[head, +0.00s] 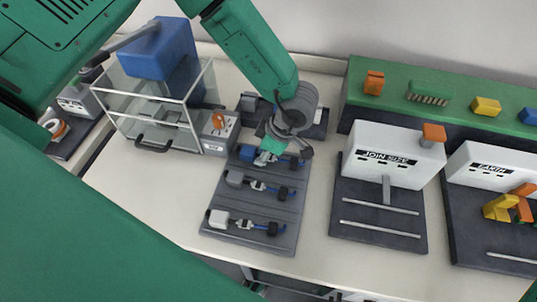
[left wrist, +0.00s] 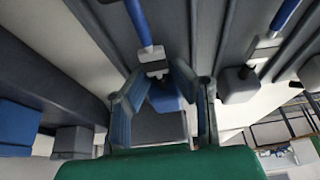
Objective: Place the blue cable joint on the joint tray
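The dark joint tray (head: 248,205) has several rows. The blue cable joint (head: 247,153) lies along the far row, with a blue block at its left end. My left gripper (head: 272,150) is low over that row and hides part of the joint. In the left wrist view the fingers (left wrist: 160,75) stand apart, on either side of the joint's blue block (left wrist: 166,100) and pale connector. No firm grip shows. A grey joint (head: 235,177) lies in the middle row and a white joint (head: 218,218) in the near row. My right gripper is out of view.
A clear-walled box (head: 150,115) with a blue block above it stands left of the tray. A green shelf (head: 430,85) with coloured parts runs along the back. The near left table is clear.

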